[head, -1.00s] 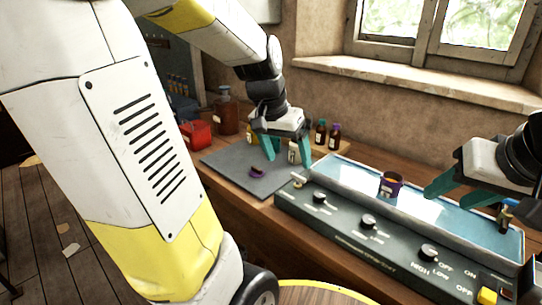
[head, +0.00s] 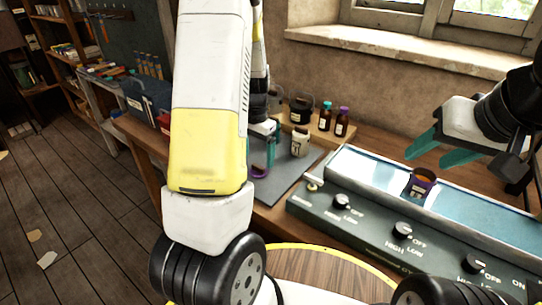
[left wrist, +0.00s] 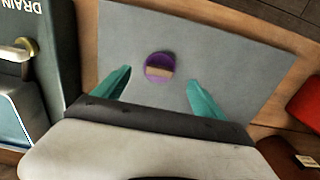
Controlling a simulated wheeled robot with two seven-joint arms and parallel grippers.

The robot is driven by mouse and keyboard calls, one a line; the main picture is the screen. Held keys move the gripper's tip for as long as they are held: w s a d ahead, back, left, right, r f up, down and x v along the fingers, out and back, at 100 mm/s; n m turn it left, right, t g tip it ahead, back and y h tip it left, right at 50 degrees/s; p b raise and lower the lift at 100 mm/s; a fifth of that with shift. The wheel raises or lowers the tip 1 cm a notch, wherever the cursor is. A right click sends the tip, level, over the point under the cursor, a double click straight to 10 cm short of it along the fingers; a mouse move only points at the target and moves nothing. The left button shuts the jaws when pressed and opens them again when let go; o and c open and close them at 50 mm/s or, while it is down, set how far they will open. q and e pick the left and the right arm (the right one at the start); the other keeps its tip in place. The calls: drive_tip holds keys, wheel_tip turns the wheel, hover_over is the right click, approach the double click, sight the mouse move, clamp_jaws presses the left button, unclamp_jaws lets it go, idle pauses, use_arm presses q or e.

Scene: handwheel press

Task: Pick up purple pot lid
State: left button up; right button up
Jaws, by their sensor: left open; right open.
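The purple pot lid (left wrist: 159,67) lies on the grey mat (left wrist: 225,50), with a tan strip across its middle. In the head view only a purple part of the lid (head: 260,172) shows beside my left arm. My left gripper (left wrist: 159,77) is open above the mat, and the lid appears between and slightly beyond its teal fingertips, not gripped. My right gripper (head: 425,158) is open and empty above the blue-lined basin. A purple pot (head: 422,184) with orange contents stands in that basin.
The control panel (head: 375,222) with several knobs fronts the basin (head: 365,168), right of the mat. A cream jar (head: 300,141), two small brown bottles (head: 333,120) and a dark pot (head: 300,108) stand behind the mat. A red object (left wrist: 305,103) lies beside the mat.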

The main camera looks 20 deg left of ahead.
sight(258, 166)
use_arm(q)
wheel_tip(258, 166, down, 4)
drive_tip(key=shift+f, duration=0.15)
drive_tip(key=c, duration=1.5)
